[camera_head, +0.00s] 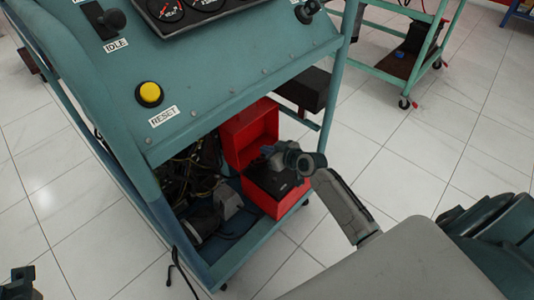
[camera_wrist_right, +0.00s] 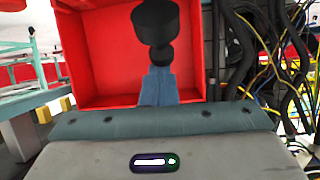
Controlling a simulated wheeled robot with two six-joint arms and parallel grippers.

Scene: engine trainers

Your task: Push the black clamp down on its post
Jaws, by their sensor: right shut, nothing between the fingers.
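My right gripper (camera_head: 269,152) is over the open red box, near its black contents (camera_head: 272,187). In the right wrist view its blue fingers (camera_wrist_right: 158,88) are shut with nothing between them. A black rounded piece with a wide end and a narrower neck, which looks like the clamp (camera_wrist_right: 155,20), shows just past the fingertips. I cannot tell whether they touch. The post cannot be made out. In the head view I cannot pick the clamp out beside the gripper. My left gripper (camera_head: 18,283) shows only partly at the bottom left corner, and its jaws are unclear.
The red box (camera_head: 250,132) sits low inside the teal trainer frame (camera_head: 245,105), its lid raised. Dark wiring and engine parts (camera_head: 200,180) lie left of it. The frame's panel, with a yellow button (camera_head: 149,94), overhangs above.

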